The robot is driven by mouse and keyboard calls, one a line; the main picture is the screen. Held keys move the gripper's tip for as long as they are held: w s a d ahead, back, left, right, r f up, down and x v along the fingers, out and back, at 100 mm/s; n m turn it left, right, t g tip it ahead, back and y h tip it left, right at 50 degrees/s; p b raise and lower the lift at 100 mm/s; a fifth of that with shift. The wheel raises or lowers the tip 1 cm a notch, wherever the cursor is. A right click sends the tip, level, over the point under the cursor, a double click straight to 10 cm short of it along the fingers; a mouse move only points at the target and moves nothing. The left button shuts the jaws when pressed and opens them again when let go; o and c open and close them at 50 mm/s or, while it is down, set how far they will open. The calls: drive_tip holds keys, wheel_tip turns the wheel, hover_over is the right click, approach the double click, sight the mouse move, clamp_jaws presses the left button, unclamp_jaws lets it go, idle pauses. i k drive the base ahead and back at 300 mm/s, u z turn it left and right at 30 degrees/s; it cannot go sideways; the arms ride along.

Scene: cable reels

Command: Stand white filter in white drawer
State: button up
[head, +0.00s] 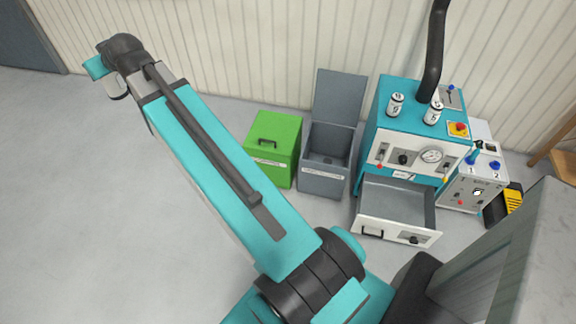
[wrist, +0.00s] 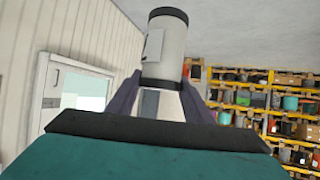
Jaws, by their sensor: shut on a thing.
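My gripper (wrist: 160,88) is shut on the white filter (wrist: 167,52), a white cylinder with dark end bands. The filter stands up from between the two fingers in the wrist view. In the head view my arm reaches to the upper left, and its end hides most of the gripper and filter. The white drawer (head: 385,230) is pulled open at the bottom of the teal machine (head: 366,141), far to the right of my gripper. Its grey inside looks empty.
Two white canisters with dark bands, left (head: 395,105) and right (head: 433,112), stand on the machine top beside a black hose (head: 433,50). A green bin (head: 273,150) and an open grey bin (head: 325,183) stand left of it. Shelves (wrist: 245,85) show in the wrist view.

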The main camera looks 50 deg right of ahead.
sight(386, 218)
drive_tip(key=u, duration=0.3)
drive_tip(key=k, duration=0.7)
drive_tip(key=u, duration=0.3)
drive_tip(key=i, duration=0.9)
drive_tip(key=z, duration=0.6)
drive_tip(key=i, duration=0.7)
drive_tip(key=z, duration=0.5)
drive_tip(key=i, duration=0.6)
drive_tip(key=z, duration=1.05)
drive_tip(key=i, duration=0.85)
drive_tip(key=z, duration=0.5)
